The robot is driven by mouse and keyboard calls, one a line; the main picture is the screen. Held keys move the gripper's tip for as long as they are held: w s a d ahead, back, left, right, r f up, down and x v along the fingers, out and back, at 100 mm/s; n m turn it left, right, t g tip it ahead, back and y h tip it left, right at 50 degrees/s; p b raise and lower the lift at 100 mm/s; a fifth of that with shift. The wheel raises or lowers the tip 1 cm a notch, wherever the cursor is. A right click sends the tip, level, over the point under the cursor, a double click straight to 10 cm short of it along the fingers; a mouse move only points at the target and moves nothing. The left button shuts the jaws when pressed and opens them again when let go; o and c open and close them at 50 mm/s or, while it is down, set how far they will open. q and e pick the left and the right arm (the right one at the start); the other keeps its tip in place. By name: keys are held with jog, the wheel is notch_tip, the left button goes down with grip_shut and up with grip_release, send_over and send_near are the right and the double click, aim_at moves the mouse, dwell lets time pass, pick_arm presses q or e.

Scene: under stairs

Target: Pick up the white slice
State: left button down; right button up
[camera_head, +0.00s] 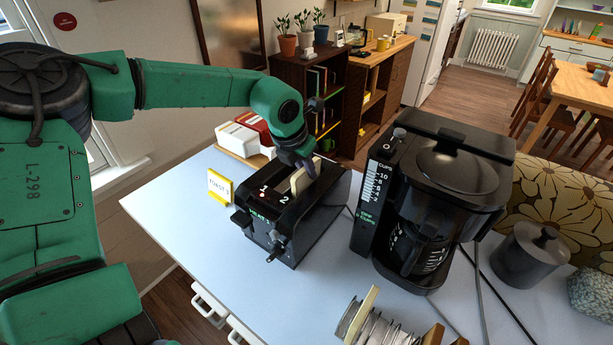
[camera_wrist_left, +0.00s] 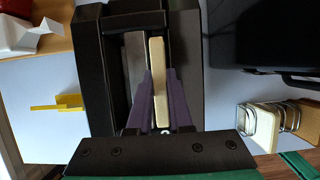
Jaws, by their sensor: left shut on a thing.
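The white slice (camera_head: 299,181) stands upright at a slot of the black two-slot toaster (camera_head: 310,222). In the left wrist view the slice (camera_wrist_left: 158,68) shows as a pale narrow strip, with the toaster (camera_wrist_left: 188,70) around it. My left gripper (camera_head: 304,166) is over the toaster, pointing down. Its purple fingers (camera_wrist_left: 160,100) are shut on the slice, one on each side. The lower part of the slice is hidden in the toaster. The other slot beside it looks empty. My right gripper is not in view.
A black coffee maker (camera_head: 431,190) stands close right of the toaster. A wire rack (camera_head: 375,328) with a pale slice is at the front. A yellow-edged sign (camera_head: 219,187) stands left. Red and white boxes (camera_head: 240,137) lie behind. The left front tabletop is clear.

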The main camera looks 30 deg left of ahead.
pick_arm(q)
jog(key=shift+w+r+b, duration=0.1)
jog(key=shift+r+b, duration=0.2)
jog(key=shift+r, duration=0.3)
notch_tip(320, 180, up, 9)
jog(key=b, duration=0.2)
jog(key=shift+b, duration=0.35)
notch_tip(320, 180, up, 18)
jog(key=p, duration=0.8)
jog(key=shift+f, duration=0.1)
